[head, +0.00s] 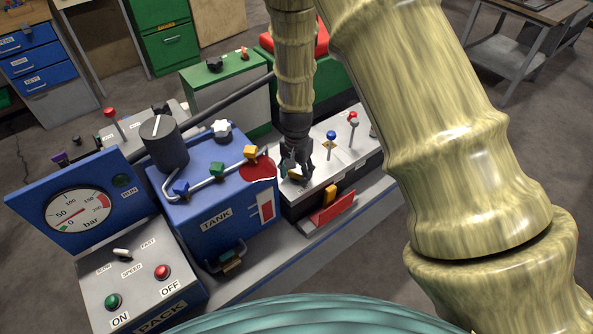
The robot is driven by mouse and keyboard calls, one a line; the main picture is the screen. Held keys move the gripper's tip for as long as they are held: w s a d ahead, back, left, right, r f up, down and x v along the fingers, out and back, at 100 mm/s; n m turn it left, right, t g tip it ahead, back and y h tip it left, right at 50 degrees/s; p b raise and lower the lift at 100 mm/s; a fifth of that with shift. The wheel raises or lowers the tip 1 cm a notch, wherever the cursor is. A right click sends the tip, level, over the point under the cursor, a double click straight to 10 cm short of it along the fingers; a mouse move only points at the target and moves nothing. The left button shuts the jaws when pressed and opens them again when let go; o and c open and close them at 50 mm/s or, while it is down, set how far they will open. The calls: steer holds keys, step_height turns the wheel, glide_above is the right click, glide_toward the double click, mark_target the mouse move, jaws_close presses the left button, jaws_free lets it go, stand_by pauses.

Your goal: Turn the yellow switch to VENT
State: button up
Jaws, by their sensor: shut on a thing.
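My gripper (293,170) points down at the left end of the grey-topped lever box, right of the blue tank. It is shut on a small yellow part, which I take to be the yellow switch (294,175); the fingers hide most of it. I cannot tell which way the switch points. No VENT label can be read in this view.
The blue tank (208,212) with yellow, green and blue valve handles stands just left of my gripper. Levers with blue (331,135) and red (352,115) knobs rise to the right. A red tray (327,212) juts out in front. A pressure gauge (78,211) is at left.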

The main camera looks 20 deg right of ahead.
mark_target(296, 174)
steer(key=m+p, duration=0.1)
steer(key=m, duration=0.3)
steer(key=shift+r+m, duration=0.1)
steer(key=shift+m, duration=0.2)
stand_by(0.4)
steer(key=o, duration=1)
step_height(296, 174, up, 12)
stand_by(0.7)
